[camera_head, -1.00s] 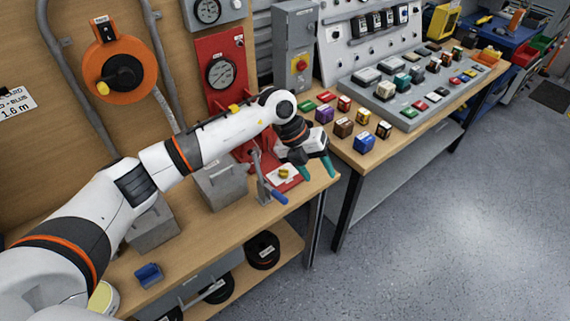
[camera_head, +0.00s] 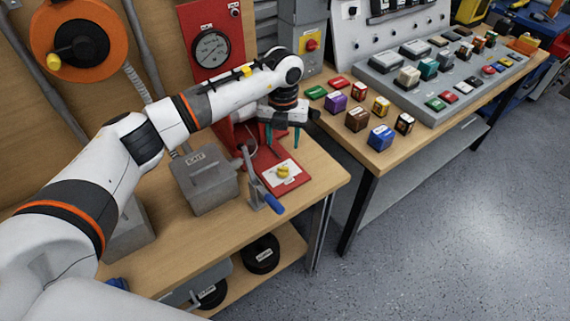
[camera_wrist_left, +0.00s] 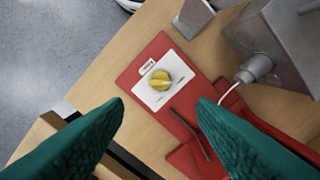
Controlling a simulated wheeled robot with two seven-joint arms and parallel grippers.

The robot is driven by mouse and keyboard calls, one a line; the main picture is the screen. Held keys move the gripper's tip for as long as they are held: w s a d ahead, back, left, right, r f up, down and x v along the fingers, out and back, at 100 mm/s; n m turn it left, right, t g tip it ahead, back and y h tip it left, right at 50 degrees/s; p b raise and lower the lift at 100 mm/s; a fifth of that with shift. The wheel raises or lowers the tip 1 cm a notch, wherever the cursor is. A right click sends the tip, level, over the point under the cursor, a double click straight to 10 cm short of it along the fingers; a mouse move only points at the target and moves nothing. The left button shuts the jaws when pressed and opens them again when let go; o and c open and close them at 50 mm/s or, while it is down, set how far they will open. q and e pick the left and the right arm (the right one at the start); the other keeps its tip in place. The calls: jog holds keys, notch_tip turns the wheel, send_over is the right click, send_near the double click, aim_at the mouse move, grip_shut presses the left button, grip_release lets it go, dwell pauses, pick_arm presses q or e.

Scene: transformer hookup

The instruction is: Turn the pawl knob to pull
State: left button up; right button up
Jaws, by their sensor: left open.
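The yellow pawl knob (camera_head: 283,171) sits on a white plate (camera_head: 294,177) on the red base (camera_head: 270,184) near the bench's front right. In the left wrist view the knob (camera_wrist_left: 160,80) shows face-on in the upper middle, with a light pointer line; the plate's labels are too small to read. My left gripper (camera_head: 283,138) hangs above and behind the knob, its two teal fingers pointing down. In the left wrist view the left gripper (camera_wrist_left: 160,112) is open and empty, its fingers spread wide and apart from the knob. My right gripper is not in view.
A red gauge panel (camera_head: 211,45) rises behind. Coloured blocks (camera_head: 357,119) sit on the neighbouring bench.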

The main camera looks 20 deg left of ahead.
aim_at(283, 167)
pick_arm(q)
jog(key=f, duration=0.3)
jog(key=f+p, duration=0.1)
jog(key=f, duration=0.2)
jog(key=f+p, duration=0.1)
jog(key=f, duration=0.2)
jog(key=shift+s, duration=0.25)
jog(key=shift+f, duration=0.8)
jog(key=shift+c, duration=0.2)
jog(key=c, duration=0.9)
jog(key=shift+c, duration=0.2)
